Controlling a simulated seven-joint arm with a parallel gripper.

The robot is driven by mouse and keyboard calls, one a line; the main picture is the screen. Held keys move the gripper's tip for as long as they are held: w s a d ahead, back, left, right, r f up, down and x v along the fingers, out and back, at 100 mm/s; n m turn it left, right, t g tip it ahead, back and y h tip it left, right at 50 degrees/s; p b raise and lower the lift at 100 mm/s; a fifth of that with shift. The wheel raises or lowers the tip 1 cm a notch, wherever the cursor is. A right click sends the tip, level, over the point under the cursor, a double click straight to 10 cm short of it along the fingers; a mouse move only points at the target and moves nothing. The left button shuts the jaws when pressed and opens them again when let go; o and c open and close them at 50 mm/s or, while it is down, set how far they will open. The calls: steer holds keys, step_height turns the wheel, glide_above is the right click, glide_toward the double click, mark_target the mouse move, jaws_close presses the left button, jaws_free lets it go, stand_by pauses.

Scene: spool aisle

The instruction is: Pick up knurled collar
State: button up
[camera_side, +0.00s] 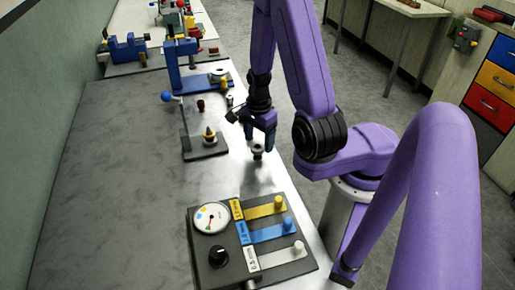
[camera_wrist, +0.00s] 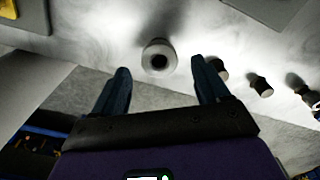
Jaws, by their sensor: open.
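A small pale metal ring with a dark hole, which looks like the knurled collar (camera_side: 258,152), stands on the metal bench top below my gripper (camera_side: 259,130). Its knurling is too small to make out. In the wrist view the collar (camera_wrist: 158,44) lies between and slightly beyond the fingertips of my gripper (camera_wrist: 160,72). The two dark blue fingers are apart with nothing held between them. The gripper points down, and the fingertips appear above the collar, not touching it.
A panel with a gauge (camera_side: 212,217) and coloured sliders (camera_side: 264,210) lies nearer the camera. A dark fixture plate (camera_side: 205,148) with a blue-knobbed lever stands to the left. Small cylinders (camera_wrist: 262,87) sit right of the collar. Bare bench (camera_side: 110,160) spreads left.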

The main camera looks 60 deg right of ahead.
steer(key=shift+f, duration=0.8)
steer(key=c, duration=1.1)
steer(key=shift+r, duration=0.1)
step_height(320, 180, up, 9)
steer(key=shift+w+a, duration=0.4)
steer(key=shift+w, duration=2.25)
steer(key=shift+w+a, duration=0.45)
steer(key=shift+w, duration=2.25)
steer(key=shift+w+a, duration=0.4)
steer(key=shift+w, duration=2.25)
